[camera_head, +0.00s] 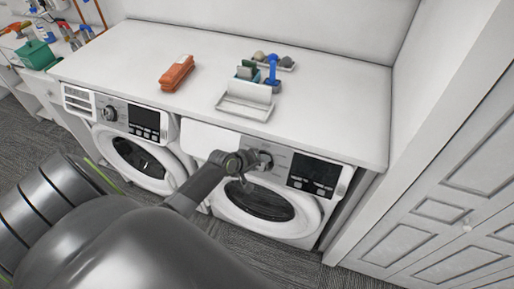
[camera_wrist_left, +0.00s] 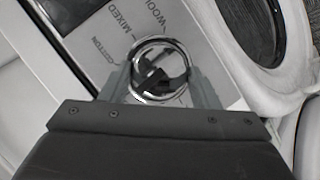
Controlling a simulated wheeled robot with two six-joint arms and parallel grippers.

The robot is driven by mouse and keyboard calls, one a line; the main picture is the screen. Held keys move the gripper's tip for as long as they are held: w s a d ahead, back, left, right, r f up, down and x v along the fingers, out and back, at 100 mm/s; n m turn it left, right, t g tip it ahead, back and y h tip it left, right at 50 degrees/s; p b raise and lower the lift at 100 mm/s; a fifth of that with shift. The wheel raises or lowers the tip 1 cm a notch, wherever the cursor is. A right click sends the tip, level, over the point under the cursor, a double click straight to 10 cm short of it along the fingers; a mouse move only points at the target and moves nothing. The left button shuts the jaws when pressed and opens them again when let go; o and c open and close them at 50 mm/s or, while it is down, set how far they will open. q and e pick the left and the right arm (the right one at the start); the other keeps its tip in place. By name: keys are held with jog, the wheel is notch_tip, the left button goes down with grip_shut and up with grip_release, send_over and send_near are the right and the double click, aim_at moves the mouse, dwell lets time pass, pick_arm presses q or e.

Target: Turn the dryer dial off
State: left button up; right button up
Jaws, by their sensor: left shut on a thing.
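The dryer dial (camera_head: 265,161) is on the front panel of the right-hand machine (camera_head: 308,228), left of its dark display. In the left wrist view the dial (camera_wrist_left: 160,42) shows as a round knob with a chrome ring, with printed labels such as COTTON, MIXED and WOOL beside it. My left gripper (camera_head: 253,163) reaches the panel at the dial. In the left wrist view its two fingers (camera_wrist_left: 160,85) stand on either side of the dial and are shut on it. The dial's exact pointer setting cannot be read. My right gripper is not in view.
A similar machine with its own dial (camera_head: 108,113) stands to the left. The white counter (camera_head: 330,120) above holds an orange item (camera_head: 177,73) and a white tray (camera_head: 245,107). A panelled white cabinet (camera_head: 440,220) stands at right, with grey carpet below.

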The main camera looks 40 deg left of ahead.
pick_arm(q)
jog(key=shift+m, duration=0.4)
jog(key=o, duration=1)
jog(key=v, duration=0.5)
jog(key=b+v, duration=0.1)
jog(key=v, duration=0.5)
jog(key=b+v, duration=0.1)
jog(key=v, duration=0.5)
jog(key=shift+d+r, duration=0.25)
jog(key=shift+r, duration=0.05)
